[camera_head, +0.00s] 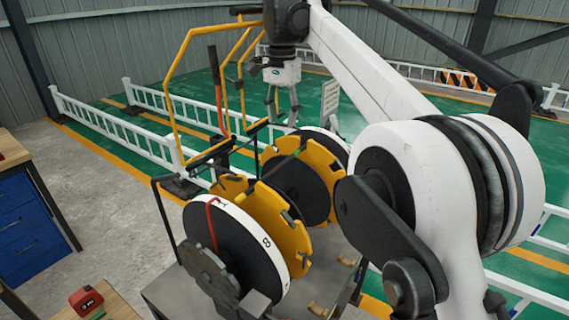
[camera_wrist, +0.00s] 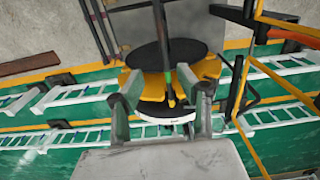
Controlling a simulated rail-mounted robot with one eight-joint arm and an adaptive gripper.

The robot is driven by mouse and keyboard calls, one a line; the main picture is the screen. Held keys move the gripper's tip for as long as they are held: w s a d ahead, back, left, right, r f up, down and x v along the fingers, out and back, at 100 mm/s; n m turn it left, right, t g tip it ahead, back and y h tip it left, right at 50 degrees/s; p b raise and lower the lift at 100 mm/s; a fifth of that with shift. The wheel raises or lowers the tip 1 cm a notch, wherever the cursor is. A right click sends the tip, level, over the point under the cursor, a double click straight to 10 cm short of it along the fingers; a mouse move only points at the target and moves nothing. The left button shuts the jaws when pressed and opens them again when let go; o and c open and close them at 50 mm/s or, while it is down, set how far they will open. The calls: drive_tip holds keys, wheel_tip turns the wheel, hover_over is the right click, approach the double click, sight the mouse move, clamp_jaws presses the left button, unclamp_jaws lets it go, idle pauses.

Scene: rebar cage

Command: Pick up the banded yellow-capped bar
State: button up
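My gripper (camera_head: 283,108) hangs above and behind the reel machine in the head view, with its two fingers pointing down and apart. In the wrist view my gripper (camera_wrist: 158,82) is open, and I see no bar held between its fingers. A yellow notched plate (camera_wrist: 153,86) and a dark disc lie beyond the fingertips. A dark upright bar (camera_head: 215,85) with a reddish lower part stands by the yellow frame. Dark rods (camera_wrist: 162,35) run up from the disc in the wrist view. I cannot make out which bar is banded with a yellow cap.
The machine has yellow notched plates (camera_head: 278,225) and a white-rimmed black disc (camera_head: 240,250). A yellow tubular frame (camera_head: 172,75) rises beside my gripper. White railings (camera_head: 120,130) cross the green floor. A blue cabinet (camera_head: 32,225) stands at the left.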

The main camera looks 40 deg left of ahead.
hover_over(281, 164)
wheel_tip(281, 164, down, 9)
drive_tip(key=shift+r, duration=0.2)
drive_tip(key=shift+a+f+p, duration=0.15)
drive_tip(key=shift+f+p, duration=0.75)
drive_tip(key=shift+f, duration=1.75)
clamp_jaws()
